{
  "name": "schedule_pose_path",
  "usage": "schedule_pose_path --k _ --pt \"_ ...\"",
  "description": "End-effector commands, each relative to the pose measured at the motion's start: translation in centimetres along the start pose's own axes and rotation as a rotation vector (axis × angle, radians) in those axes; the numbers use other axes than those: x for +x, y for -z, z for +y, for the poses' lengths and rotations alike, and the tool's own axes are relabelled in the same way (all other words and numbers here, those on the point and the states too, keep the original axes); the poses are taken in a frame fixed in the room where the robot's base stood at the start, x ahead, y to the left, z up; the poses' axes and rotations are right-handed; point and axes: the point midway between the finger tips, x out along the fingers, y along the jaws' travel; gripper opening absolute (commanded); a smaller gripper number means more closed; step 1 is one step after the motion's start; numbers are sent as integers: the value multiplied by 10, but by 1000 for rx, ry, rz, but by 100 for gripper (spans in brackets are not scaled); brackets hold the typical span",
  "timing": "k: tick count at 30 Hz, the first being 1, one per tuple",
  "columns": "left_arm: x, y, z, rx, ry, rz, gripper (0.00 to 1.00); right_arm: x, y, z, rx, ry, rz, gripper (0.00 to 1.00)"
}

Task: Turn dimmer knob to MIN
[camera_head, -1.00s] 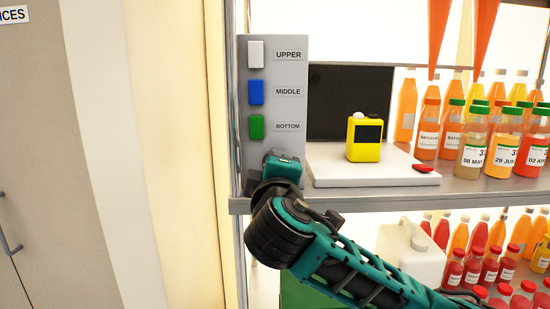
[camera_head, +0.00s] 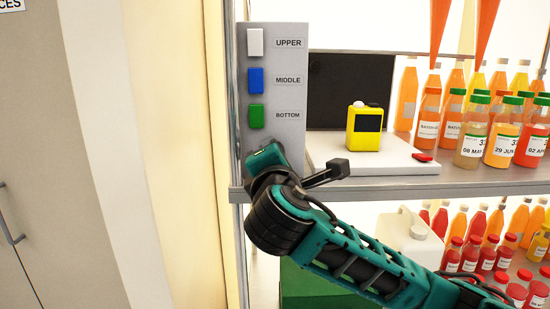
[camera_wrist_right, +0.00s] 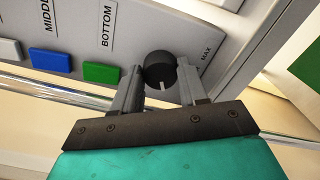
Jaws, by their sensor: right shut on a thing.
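The dimmer knob (camera_wrist_right: 160,72) is a small black round knob with a white pointer line, on the grey panel in the right wrist view. The pointer faces the gripper's palm. A MAX label (camera_wrist_right: 206,54) is printed to the right of the knob; no MIN label is visible. My right gripper (camera_wrist_right: 160,85) is shut on the knob, one finger on each side. In the head view my right gripper (camera_head: 266,157) is at the bottom of the switch panel (camera_head: 284,78) and hides the knob. My left gripper is not in view.
White, blue (camera_head: 256,80) and green (camera_head: 256,116) switches labelled UPPER, MIDDLE and BOTTOM sit above the knob. A yellow device (camera_head: 364,132) stands on a white slab (camera_head: 385,166) right of the panel. Several juice bottles (camera_head: 470,135) fill the shelf further right.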

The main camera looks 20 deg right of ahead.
Motion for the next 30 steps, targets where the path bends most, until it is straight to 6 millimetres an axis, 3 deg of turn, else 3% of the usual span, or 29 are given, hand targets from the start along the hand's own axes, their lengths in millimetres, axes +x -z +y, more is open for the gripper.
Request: schedule_pose_path --k 17,18,25,30 --pt "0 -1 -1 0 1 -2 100 0 0 0 -40 1 0 12" --pt "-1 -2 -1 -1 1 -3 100 0 0 0 -40 1 0 43" --pt "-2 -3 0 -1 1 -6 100 0 0 0 -38 1 0 66" --pt "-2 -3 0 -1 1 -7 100 0 0 0 -38 1 0 67"
